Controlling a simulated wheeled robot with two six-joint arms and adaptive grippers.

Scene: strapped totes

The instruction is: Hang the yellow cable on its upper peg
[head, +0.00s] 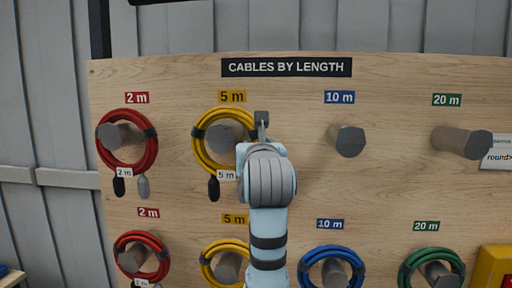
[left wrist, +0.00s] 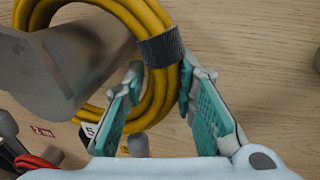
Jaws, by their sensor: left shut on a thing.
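The coiled yellow cable (head: 200,154) with a "5 m" tag is at the upper 5 m peg (head: 226,134). Its ring surrounds the peg's end in the head view; I cannot tell whether it rests on the peg. My left gripper (head: 262,127) is at the ring's right side, shut on the yellow cable. In the left wrist view, the cable (left wrist: 156,100) passes between the fingers of the gripper (left wrist: 163,85), close to a dark band. The grey peg (left wrist: 62,62) is to the left there, overlapping the ring. My right gripper is not in view.
The wooden board (head: 300,190) has two rows of pegs. A red coil (head: 110,160) hangs on the upper 2 m peg. The upper 10 m peg (head: 347,141) and 20 m peg (head: 462,142) are bare. The lower row holds red, yellow, blue (head: 310,258) and green coils.

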